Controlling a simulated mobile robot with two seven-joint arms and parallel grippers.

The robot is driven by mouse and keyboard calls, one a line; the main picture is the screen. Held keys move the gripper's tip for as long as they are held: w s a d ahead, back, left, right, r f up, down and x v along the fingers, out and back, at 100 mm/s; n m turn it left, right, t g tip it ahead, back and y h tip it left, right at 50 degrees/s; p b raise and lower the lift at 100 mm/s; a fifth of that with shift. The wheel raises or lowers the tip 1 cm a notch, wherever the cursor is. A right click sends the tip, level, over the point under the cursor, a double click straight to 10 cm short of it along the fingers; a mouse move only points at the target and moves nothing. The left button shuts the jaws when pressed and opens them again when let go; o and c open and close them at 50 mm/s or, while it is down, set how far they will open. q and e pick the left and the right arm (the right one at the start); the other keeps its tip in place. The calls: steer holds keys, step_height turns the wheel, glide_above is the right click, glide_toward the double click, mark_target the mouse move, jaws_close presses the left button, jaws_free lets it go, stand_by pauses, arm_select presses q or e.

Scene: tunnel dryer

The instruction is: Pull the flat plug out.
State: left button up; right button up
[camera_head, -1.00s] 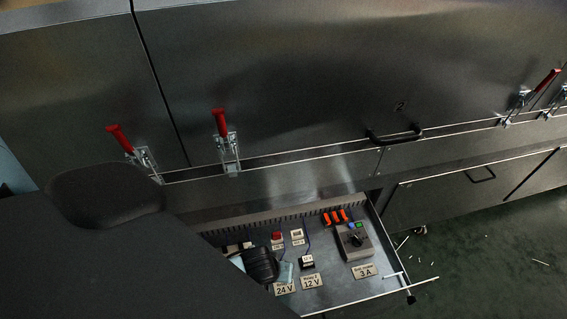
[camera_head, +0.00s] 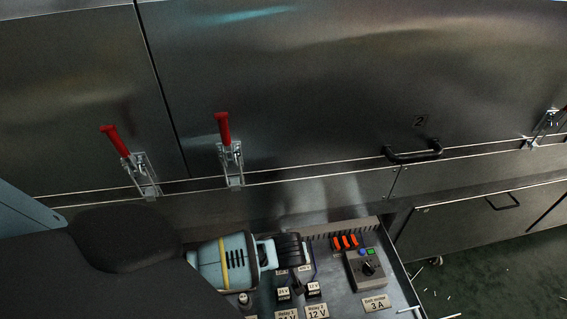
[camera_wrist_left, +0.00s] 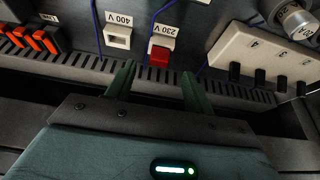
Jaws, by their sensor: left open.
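In the left wrist view a red plug (camera_wrist_left: 159,60) sits in a white socket block labelled 230 V (camera_wrist_left: 163,42). I cannot tell for sure whether this is the flat plug. Left of it is a white 400 V block (camera_wrist_left: 118,37) with no plug showing. My left gripper (camera_wrist_left: 159,84) is open and empty; its two green fingers point towards the red plug, one to each side and apart from it. In the head view my left gripper (camera_head: 290,249) hangs over the drawer's back part and hides the red plug. My right gripper is out of view.
The open drawer (camera_head: 345,299) also holds relays marked 24 V (camera_head: 284,292) and 12 V (camera_head: 313,289), orange fuses (camera_head: 345,241) and a grey knob box (camera_head: 367,268). A slotted duct (camera_wrist_left: 80,72) runs behind. A white numbered strip (camera_wrist_left: 254,62) lies right in the wrist view.

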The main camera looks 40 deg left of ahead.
arm_select(q)
steer(key=shift+b+x, duration=0.65)
steer(key=shift+x, duration=1.65)
steer(key=c, duration=1.1)
